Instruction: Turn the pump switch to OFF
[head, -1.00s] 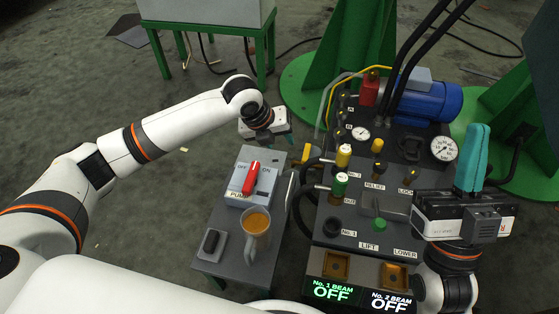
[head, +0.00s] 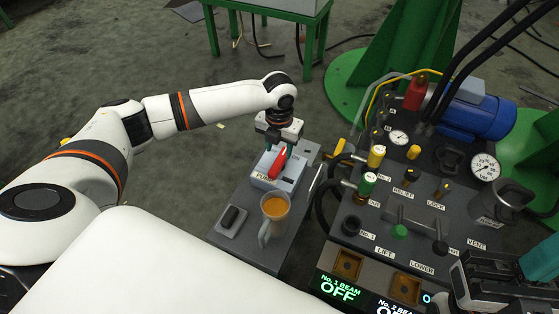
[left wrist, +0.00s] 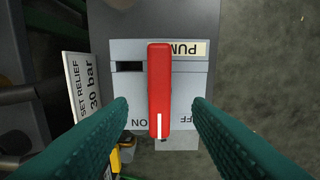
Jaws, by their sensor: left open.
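The pump switch (head: 281,168) is a grey box with a red lever handle (left wrist: 159,90). In the left wrist view the white-marked end of the handle points down, between the upside-down ON and OFF labels. My left gripper (left wrist: 160,104) is open, its teal fingers on either side of the handle with gaps showing. In the head view my left gripper (head: 277,148) is above the switch and hides part of it. My right gripper (head: 530,268) is partly in view at the lower right, away from the switch; its jaw opening is unclear.
A cup with orange contents (head: 275,207) and a small dark object (head: 232,218) stand on the same grey side table (head: 262,255). A control panel with valves and gauges (head: 425,215) stands to the right.

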